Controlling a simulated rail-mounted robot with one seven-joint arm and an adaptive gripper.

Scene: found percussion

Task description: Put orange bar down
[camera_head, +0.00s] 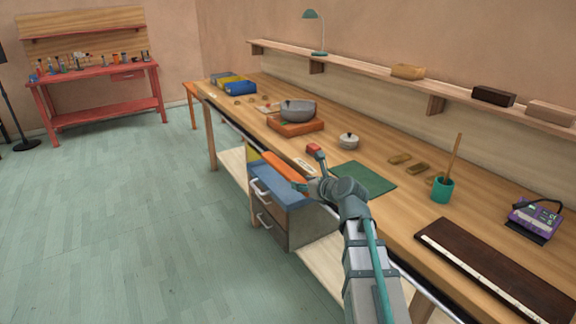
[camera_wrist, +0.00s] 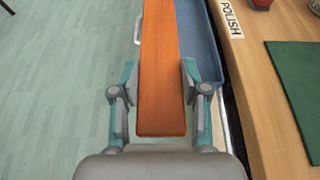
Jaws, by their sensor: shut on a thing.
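The orange bar (camera_wrist: 162,60) is a long flat orange-brown piece. My gripper (camera_wrist: 160,85) is shut on it near its closer end, one finger on each side, in the wrist view. In the head view the orange bar (camera_head: 284,171) extends from my gripper (camera_head: 305,187) toward the upper left, above the blue top of the drawer unit (camera_head: 282,196) at the bench's front edge. I cannot tell whether the bar touches that top.
The wooden bench (camera_head: 385,215) runs beside my arm. A green mat (camera_head: 365,178), a red object (camera_head: 314,149), a lidded pot (camera_head: 348,141) and a teal cup (camera_head: 442,190) stand on it. A pan (camera_head: 298,110) sits farther back. The floor (camera_head: 120,220) at left is clear.

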